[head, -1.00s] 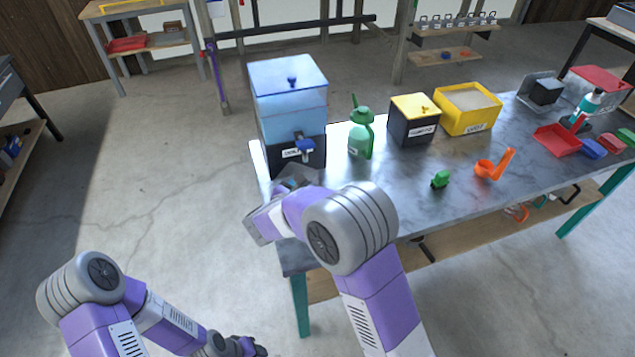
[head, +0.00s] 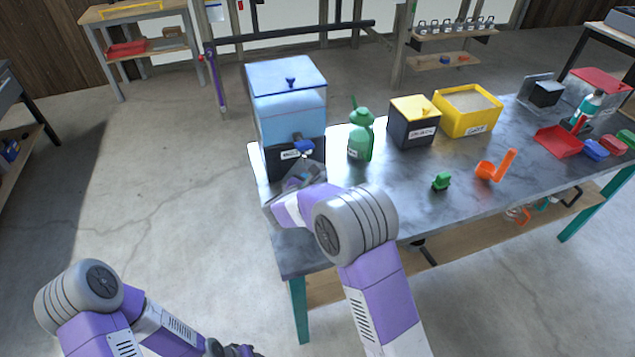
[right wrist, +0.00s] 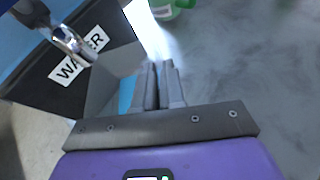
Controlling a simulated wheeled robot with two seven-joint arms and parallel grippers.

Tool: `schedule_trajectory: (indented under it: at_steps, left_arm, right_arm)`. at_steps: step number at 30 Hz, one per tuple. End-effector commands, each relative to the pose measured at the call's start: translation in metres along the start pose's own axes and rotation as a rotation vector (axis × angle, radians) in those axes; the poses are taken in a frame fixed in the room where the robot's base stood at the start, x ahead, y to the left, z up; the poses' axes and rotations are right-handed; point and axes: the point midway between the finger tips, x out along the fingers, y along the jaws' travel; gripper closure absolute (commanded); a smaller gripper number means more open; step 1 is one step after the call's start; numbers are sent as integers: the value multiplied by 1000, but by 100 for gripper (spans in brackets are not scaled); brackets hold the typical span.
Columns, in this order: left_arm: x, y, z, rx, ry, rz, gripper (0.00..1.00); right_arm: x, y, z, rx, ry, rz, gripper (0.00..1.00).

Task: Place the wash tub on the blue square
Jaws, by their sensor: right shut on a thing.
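A grey wash tub (head: 310,170), mostly hidden by my arm, is at the left end of the table, just in front of the water dispenser's tap. In the right wrist view its grey wall (right wrist: 98,92) shows beside my fingers. My right gripper (right wrist: 160,70) is shut on the tub's wall; in the head view my wrist partly covers it. A light blue patch shows beside the fingers; I cannot tell whether it is the blue square or something in the tub. My left gripper (head: 238,349) hangs low at the bottom edge, too small to read.
The blue-and-black water dispenser (head: 288,112) stands close behind the tub. A green bottle (head: 361,136), a black box with yellow lid (head: 413,122) and a yellow bin (head: 467,112) line the table's back. A small green item (head: 441,181) and orange scoop (head: 494,167) lie forward. The front middle is clear.

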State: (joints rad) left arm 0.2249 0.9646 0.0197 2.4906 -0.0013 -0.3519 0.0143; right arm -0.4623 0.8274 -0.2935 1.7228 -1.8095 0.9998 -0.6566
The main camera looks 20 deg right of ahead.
Motion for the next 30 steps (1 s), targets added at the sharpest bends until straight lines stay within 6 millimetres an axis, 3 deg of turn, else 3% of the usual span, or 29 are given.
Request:
schedule_trajectory:
  at_steps: [1,3,7,16,19,30]
  left_arm:
    - [0,0,0,0,0,0,57]
    - [0,0,0,0,0,0,57]
    - [0,0,0,0,0,0,57]
    - [-1,0,0,0,0,0,57]
    - [-3,1,0,0,0,0,57]
    - [-17,6,1,0,0,0,57]
  right_arm:
    - [0,0,1,2,-3,1,100]
    - [0,0,0,0,0,0,83]
    - [0,0,0,0,0,0,65]
    - [-1,0,1,0,-1,0,65]
    - [-10,1,1,-1,0,2,65]
    - [-86,2,2,-2,0,4,65]
